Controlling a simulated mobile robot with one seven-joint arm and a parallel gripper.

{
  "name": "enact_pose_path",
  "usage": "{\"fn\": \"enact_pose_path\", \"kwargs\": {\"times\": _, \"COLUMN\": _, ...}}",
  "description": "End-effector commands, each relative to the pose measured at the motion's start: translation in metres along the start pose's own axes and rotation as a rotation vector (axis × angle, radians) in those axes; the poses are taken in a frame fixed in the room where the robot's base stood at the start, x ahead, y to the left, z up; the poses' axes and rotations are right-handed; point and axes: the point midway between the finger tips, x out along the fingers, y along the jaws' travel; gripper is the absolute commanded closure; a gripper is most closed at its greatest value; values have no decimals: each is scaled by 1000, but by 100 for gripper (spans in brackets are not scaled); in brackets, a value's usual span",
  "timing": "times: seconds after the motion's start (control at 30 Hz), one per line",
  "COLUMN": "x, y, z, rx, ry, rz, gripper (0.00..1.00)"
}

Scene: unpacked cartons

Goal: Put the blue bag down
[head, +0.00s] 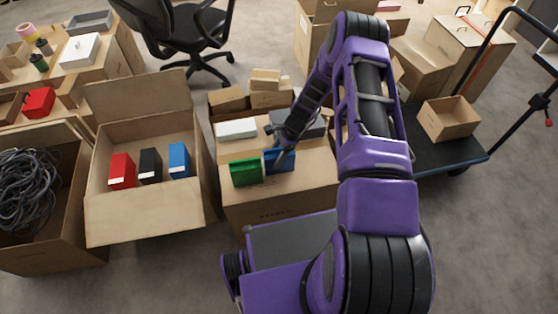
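The blue bag (286,162) is at the top of the closed carton (280,199) in the middle, just right of the green bag (245,173). My gripper (280,152) reaches down onto the blue bag from above. One finger shows in front of its face and the other is hidden, so it looks shut on the bag. I cannot tell whether the bag's bottom touches the carton top. The bag looks upright.
An open carton (144,226) on the left holds a red, a black and another blue item (179,160). A white box (236,128) and a dark grey item (313,124) lie behind the bags. A carton of cables (25,240) stands far left. A cart (430,158) stands right.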

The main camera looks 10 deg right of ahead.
Motion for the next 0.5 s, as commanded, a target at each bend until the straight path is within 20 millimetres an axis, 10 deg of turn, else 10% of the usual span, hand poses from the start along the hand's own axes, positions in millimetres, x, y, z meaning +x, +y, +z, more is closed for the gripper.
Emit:
{"fn": "enact_pose_path", "kwargs": {"times": 0.3, "x": 0, "y": 0, "z": 0, "rx": 0, "ry": 0, "rz": 0, "gripper": 99}}
{"fn": "enact_pose_path", "kwargs": {"times": 0.5, "x": 0, "y": 0, "z": 0, "rx": 0, "ry": 0, "rz": 0, "gripper": 100}}
